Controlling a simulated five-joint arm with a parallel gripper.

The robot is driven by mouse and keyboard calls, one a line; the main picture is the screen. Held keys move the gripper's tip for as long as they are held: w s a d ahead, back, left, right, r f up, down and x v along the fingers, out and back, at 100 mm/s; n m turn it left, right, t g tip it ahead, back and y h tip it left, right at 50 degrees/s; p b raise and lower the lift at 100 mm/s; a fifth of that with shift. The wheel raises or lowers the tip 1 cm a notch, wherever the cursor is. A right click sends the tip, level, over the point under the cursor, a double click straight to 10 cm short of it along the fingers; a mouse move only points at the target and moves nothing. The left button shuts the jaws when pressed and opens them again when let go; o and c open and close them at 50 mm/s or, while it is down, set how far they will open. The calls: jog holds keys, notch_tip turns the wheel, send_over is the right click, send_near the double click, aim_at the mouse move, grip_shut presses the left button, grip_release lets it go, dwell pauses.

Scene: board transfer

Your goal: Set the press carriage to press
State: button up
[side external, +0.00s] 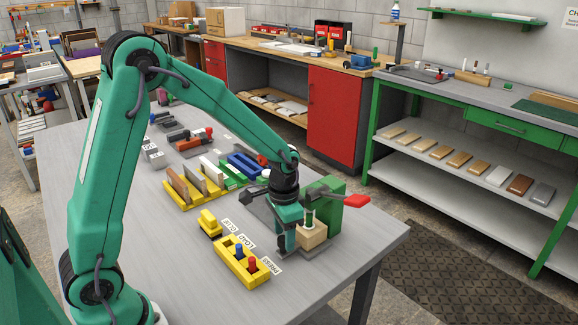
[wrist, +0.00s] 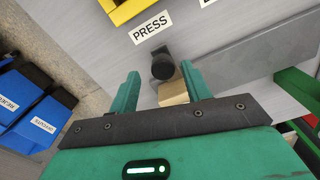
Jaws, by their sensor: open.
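A pale wooden block (side external: 313,237) stands on a grey plate at the foot of the green press (side external: 326,205), which has a red handle (side external: 356,200). In the wrist view the pale block (wrist: 174,94) lies between my fingers, with a dark round knob (wrist: 162,66) just beyond it. The PRESS label (wrist: 150,28) is the label nearest the knob; it also shows in the side view (side external: 271,265). My gripper (side external: 286,246) points down beside the block, and its two fingers (wrist: 160,74) are apart. I cannot tell whether they touch anything. The carriage's exact setting is unclear.
A yellow holder (side external: 232,262) with red and blue pegs stands left of my gripper, next to the LOAD label (side external: 247,242). A small yellow block (side external: 209,224) and yellow rack (side external: 176,202) are further back. Blue bins (wrist: 40,100) show left in the wrist view.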

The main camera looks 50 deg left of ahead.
notch_tip(320, 180, up, 7)
jog(key=shift+r, duration=0.1)
dwell(0.4)
jog(key=s+r+n+t, duration=0.1)
jog(key=s+r+t, duration=0.1)
jog(key=s+r, duration=0.3)
jog(key=s+r+n+t, duration=0.2)
jog(key=s+r, duration=0.4)
jog(key=s, duration=0.6)
jog(key=shift+a+r+t, duration=0.2)
jog(key=shift+r+t, duration=0.05)
jog(key=shift+t, duration=0.55)
jog(key=shift+c, duration=0.2)
dwell(0.4)
